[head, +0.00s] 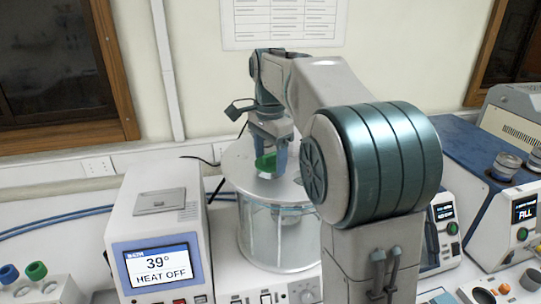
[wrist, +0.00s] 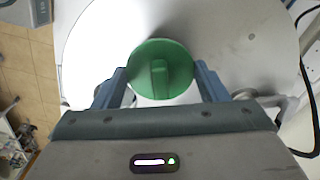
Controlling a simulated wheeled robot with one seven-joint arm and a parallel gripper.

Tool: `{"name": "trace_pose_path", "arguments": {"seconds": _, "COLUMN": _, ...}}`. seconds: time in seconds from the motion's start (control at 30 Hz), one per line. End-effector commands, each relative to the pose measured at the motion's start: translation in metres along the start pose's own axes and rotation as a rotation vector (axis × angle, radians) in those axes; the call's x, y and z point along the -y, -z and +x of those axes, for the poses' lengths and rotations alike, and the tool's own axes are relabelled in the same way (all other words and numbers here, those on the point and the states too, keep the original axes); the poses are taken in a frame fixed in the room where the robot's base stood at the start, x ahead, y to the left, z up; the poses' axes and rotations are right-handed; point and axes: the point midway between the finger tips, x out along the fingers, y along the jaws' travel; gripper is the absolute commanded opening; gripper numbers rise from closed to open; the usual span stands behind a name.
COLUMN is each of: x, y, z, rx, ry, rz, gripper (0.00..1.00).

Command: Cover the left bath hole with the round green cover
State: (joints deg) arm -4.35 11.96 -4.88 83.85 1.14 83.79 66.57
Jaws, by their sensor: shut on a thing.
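The round green cover (head: 265,163) is between the fingers of my gripper (head: 268,152), which is shut on it. In the wrist view, the cover (wrist: 178,57) shows as a flat disc with a raised bar handle, one blue finger on each side. The bath is a clear glass cylinder (head: 262,235) with a round white top (head: 238,160). My gripper and the cover are over that top. I cannot tell whether the cover touches it. The left bath hole is not clearly visible; the gripper and cover block part of the top.
A white heater box (head: 160,225) with a screen reading 39° HEAT OFF stands left of the bath. Green- and blue-capped tubes (head: 36,270) are at the front left. Blue and white instruments (head: 475,165) stand at the right. The wall is close behind the bath.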

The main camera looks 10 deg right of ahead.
Motion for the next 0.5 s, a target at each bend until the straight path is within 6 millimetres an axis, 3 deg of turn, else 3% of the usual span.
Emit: {"name": "trace_pose_path", "arguments": {"seconds": 0.5, "x": -0.0001, "y": 0.0, "z": 0.0041, "rx": 0.0, "ry": 0.0, "rz": 0.0, "gripper": 0.44}}
